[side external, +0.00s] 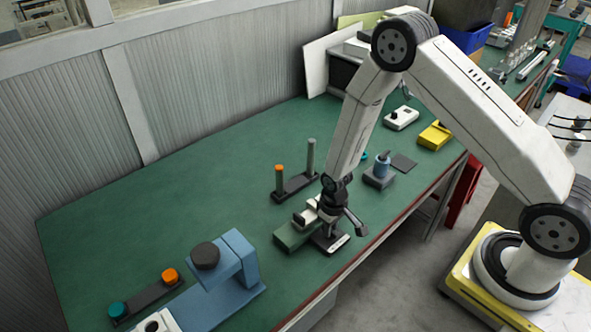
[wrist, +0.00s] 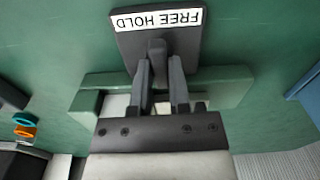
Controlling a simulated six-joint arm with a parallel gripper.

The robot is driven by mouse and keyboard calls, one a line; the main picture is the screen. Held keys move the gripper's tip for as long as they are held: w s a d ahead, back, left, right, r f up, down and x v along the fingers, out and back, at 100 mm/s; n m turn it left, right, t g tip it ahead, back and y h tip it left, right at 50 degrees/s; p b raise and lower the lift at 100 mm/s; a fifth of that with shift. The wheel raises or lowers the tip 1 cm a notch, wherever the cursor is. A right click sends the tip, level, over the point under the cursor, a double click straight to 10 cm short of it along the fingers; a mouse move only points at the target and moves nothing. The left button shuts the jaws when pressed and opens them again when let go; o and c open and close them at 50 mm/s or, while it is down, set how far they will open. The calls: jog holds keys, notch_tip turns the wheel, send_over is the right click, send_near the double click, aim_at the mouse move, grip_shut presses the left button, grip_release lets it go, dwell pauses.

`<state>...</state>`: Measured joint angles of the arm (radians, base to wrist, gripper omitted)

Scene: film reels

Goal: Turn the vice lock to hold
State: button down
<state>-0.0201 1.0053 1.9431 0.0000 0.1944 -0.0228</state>
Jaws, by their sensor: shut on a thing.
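The green vice (side external: 289,239) sits on the bench near its front edge, with pale jaws on top. It also shows in the wrist view (wrist: 232,90), partly behind my gripper. A dark plate (wrist: 188,45) beside it bears a white label (wrist: 157,20) reading FREE and HOLD, upside down in the wrist view. The dark lock lever (wrist: 157,49) stands over this plate, pointing roughly at the label's middle. My gripper (wrist: 161,88) is shut on the lever; its fingers hide part of it. My gripper also shows low over the vice in the side view (side external: 331,207).
A two-post rack (side external: 295,187) stands just behind the vice. A blue fixture with a dark knob (side external: 228,275) is at the front left. A grey-blue block (side external: 379,177) and a yellow box (side external: 435,135) lie to the right.

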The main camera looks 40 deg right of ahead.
jog(key=shift+w+m, duration=0.1)
jog(key=shift+m, duration=0.2)
jog(key=c, duration=0.6)
grip_release()
jog(key=shift+r, duration=0.15)
jog(key=shift+r, duration=3.8)
jog(key=shift+r, duration=0.5)
jog(key=s+r+t, duration=0.1)
jog(key=s+r, duration=0.2)
jog(key=r, duration=0.2)
jog(key=s+r, duration=0.3)
jog(key=r, duration=0.2)
jog(key=s+r+t, duration=0.1)
jog(key=s+r, duration=0.2)
jog(key=r, duration=0.1)
jog(key=shift+s+d+r+t, duration=0.3)
jog(key=shift+s+d+r, duration=0.05)
jog(key=shift+s+r, duration=0.05)
